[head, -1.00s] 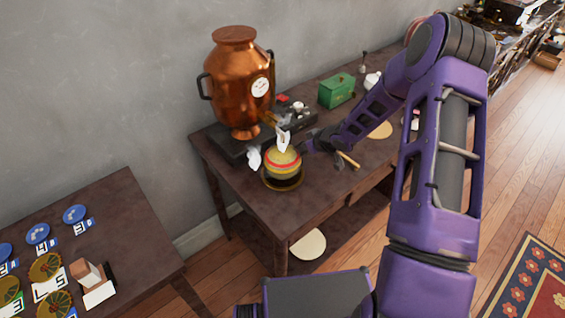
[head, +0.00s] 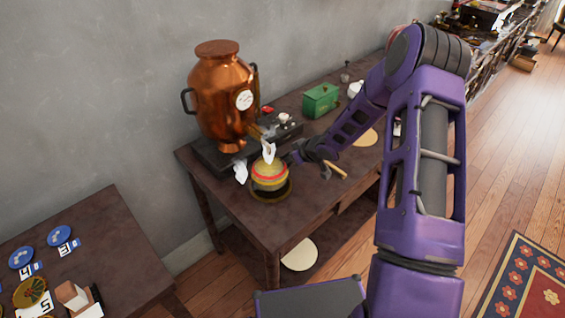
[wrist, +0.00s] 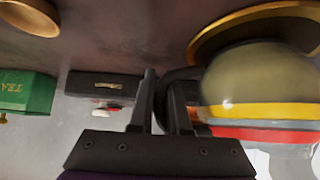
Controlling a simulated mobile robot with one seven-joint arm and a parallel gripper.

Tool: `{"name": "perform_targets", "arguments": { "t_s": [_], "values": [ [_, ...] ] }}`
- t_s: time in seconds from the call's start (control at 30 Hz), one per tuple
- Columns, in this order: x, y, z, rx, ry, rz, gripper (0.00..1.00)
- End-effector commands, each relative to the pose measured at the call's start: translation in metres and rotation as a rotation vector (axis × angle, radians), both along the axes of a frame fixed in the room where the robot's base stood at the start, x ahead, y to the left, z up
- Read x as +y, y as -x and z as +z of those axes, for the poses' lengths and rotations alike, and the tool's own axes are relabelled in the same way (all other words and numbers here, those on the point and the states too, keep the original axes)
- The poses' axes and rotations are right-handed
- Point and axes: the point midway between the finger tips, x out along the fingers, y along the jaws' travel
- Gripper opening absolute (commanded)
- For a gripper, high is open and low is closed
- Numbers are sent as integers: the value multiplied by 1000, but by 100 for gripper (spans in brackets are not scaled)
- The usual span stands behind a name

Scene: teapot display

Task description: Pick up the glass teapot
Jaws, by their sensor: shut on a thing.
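The glass teapot (head: 268,173) has a round olive body with yellow and red bands and a white top piece and spout. It stands upright at or just above a dark, gold-rimmed plate (head: 284,196); I cannot tell whether they touch. In the wrist view the teapot (wrist: 245,85) fills the right side, upside down, over the plate (wrist: 208,42). My gripper (wrist: 165,85) is shut on its dark handle, with a finger on each side. In the head view my gripper (head: 296,158) is right of the teapot, its fingers partly hidden.
A large copper urn (head: 220,100) stands close behind the teapot on a dark base. A green tea box (head: 320,100) is farther back, with a dark box (wrist: 100,88) nearby. The table's front corner (head: 255,232) is clear. A second table (head: 120,250) is at lower left.

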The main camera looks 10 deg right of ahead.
Motion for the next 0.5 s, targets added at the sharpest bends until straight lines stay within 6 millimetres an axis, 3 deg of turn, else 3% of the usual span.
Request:
{"name": "perform_targets", "arguments": {
  "t_s": [0.5],
  "values": [
    [0, -1, 32, -3, -2, -1, 0]
  ]
}}
